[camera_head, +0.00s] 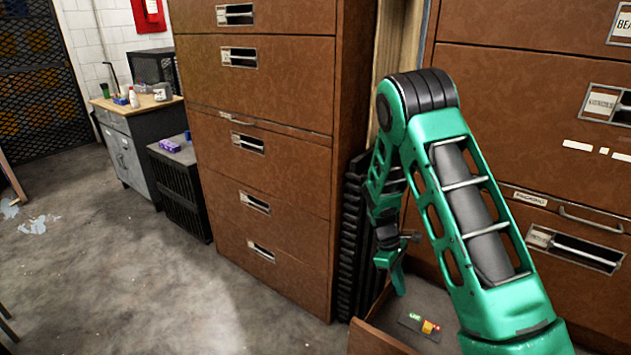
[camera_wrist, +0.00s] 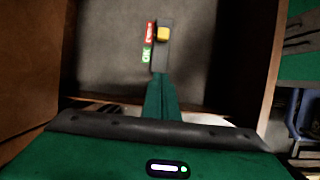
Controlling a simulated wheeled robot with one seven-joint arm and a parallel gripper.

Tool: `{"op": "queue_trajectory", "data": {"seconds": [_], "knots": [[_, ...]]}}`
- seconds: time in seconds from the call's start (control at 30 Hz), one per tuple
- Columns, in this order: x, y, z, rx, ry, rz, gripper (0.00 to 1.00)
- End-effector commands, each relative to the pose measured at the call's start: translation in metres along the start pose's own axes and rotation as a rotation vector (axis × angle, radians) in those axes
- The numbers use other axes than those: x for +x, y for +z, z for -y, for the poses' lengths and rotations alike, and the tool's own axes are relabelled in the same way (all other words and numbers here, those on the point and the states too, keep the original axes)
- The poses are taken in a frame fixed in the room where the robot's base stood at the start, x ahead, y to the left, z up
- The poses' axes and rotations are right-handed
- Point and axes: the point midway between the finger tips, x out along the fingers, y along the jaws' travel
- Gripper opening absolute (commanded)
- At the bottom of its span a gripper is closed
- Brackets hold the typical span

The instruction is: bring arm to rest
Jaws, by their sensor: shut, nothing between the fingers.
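My green arm reaches down from the right of the head view, bent at a dark elbow joint. My gripper (camera_head: 399,289) points down over an open brown drawer (camera_head: 376,339). In the wrist view my gripper (camera_wrist: 162,80) is shut and empty, its fingers together. A small dark panel (camera_head: 410,322) with a green label, a red part and a yellow block lies on the drawer's grey floor. In the wrist view the panel (camera_wrist: 159,58) is just beyond my fingertips. My forearm hides part of the drawer in the head view.
Brown cabinets (camera_head: 268,181) stand at the middle and right (camera_head: 500,110), close beside my arm. A dark stack (camera_head: 352,240) fills the gap between them. A grey workbench (camera_head: 125,150) and black crate (camera_head: 180,190) stand at left. The floor (camera_head: 130,270) at left is mostly clear.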

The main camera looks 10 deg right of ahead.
Motion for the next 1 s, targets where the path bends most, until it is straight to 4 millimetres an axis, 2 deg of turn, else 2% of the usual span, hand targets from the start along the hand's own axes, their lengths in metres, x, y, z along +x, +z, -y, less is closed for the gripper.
{"op": "queue_trajectory", "data": {"seconds": [0.17, 0.47, 0.7, 1.0], "knots": [[-0.029, 0.025, -0.002, 0.090, -0.007, -0.026, 0.00], [-0.102, 0.110, 0.013, 0.380, -0.048, -0.096, 0.00], [-0.145, 0.178, 0.039, 0.610, -0.088, -0.151, 0.00], [-0.178, 0.257, 0.089, 0.888, -0.147, -0.217, 0.00]]}}
